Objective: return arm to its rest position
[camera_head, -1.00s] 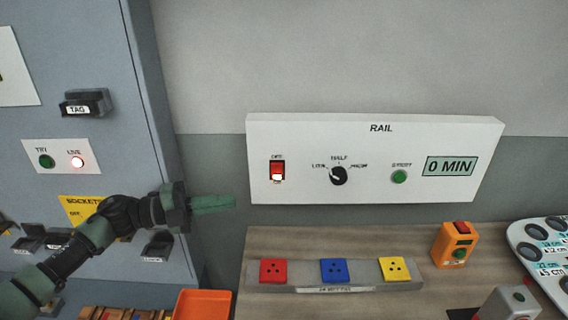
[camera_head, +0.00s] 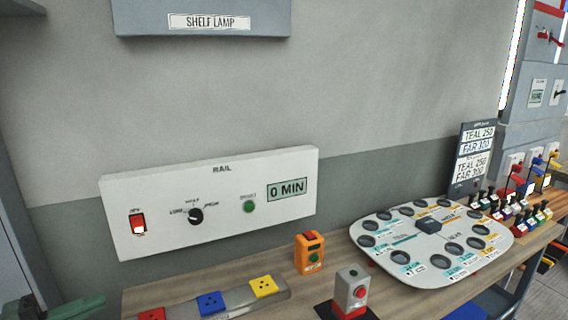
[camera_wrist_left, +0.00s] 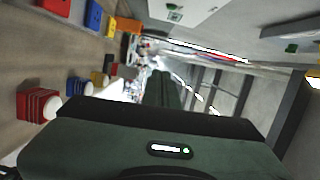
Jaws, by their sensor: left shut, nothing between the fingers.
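My left gripper (camera_head: 78,305) shows at the bottom left corner of the head view, dark green, with its fingers together and empty. It is left of the workbench and below the white RAIL panel (camera_head: 165,225), apart from both. In the left wrist view its green fingers (camera_wrist_left: 165,90) point away from the camera, closed, with nothing held. The rest of my left arm is mostly out of the head view. My right gripper is not in view.
The wooden bench (camera_head: 335,265) holds red, blue (camera_head: 210,302) and yellow (camera_head: 263,287) socket blocks, an orange box (camera_head: 309,253), a grey box with a red button (camera_head: 351,289) and a white tray with round wells (camera_head: 395,262). A SHELF LAMP box (camera_head: 200,20) hangs above.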

